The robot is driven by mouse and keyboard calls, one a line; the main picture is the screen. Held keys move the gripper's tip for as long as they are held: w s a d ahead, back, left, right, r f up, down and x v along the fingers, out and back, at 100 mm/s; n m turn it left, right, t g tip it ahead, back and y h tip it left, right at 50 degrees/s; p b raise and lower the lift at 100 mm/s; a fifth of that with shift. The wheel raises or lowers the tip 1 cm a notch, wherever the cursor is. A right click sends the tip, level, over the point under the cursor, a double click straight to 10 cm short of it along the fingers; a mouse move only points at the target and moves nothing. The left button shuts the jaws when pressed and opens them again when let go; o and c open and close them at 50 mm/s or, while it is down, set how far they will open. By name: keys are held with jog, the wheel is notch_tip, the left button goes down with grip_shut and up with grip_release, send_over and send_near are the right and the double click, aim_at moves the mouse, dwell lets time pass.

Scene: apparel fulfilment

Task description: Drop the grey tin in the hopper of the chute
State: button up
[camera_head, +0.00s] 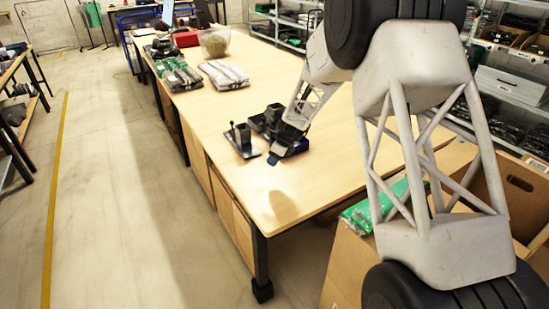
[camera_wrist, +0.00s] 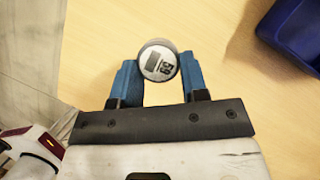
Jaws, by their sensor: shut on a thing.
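The grey tin (camera_wrist: 158,62) is a small round can with a grey rim and a pale label with dark print facing the wrist camera. My gripper (camera_wrist: 158,68) has its two blue fingers shut on the sides of the tin, above the bare wooden table top. In the head view my gripper (camera_head: 274,158) is low over the near part of the table, and the tin cannot be made out there. I cannot clearly identify the chute or its hopper in either view.
A dark blue container (camera_wrist: 292,32) shows at the upper right of the wrist view. A black stand-like object (camera_head: 243,140) is close beside my gripper on the table (camera_head: 250,190). Folded garments (camera_head: 224,76) and a clear bowl (camera_head: 214,42) lie farther back. The table's front corner is clear.

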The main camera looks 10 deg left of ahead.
dwell(0.3)
